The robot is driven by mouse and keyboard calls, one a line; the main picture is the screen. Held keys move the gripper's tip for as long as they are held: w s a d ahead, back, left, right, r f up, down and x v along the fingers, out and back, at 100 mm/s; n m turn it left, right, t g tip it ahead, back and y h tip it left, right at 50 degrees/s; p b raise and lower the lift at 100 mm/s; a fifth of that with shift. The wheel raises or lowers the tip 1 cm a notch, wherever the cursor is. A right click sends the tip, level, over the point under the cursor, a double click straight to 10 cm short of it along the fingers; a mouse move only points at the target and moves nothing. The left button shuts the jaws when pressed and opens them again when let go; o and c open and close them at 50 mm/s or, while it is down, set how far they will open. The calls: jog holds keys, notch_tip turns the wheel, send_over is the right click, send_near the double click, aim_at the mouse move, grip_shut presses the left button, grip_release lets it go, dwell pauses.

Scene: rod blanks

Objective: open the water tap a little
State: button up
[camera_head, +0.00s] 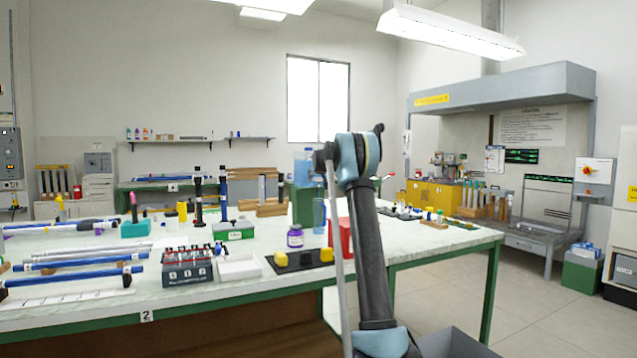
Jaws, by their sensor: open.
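I cannot make out a water tap for certain. A clear blue container (303,168) stands above a green block (304,206) behind the bench, just left of my arm. A clear blue bottle (319,215) stands in front of the block. A small red-tipped part (389,176) shows just right of my arm's upper joint; I cannot tell what it belongs to. My arm rises from the bottom centre to this joint and hides part of the bench behind it. My gripper cannot be made out.
A long bench (205,297) with a green frame fills the left and centre, crowded with rods, a purple-labelled jar (295,237), a white tray (239,268) and a red container (344,238). A hooded station (502,88) stands at the back right. Floor (548,318) is clear at the right.

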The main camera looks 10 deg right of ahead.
jog(key=shift+x, duration=1)
jog(key=c, duration=1.1)
jog(key=shift+o, duration=0.2)
jog(key=shift+a+m+h, duration=0.15)
jog(key=shift+m+h, duration=0.45)
jog(key=shift+h, duration=0.1)
jog(key=o, duration=1.1)
jog(key=shift+c, duration=0.2)
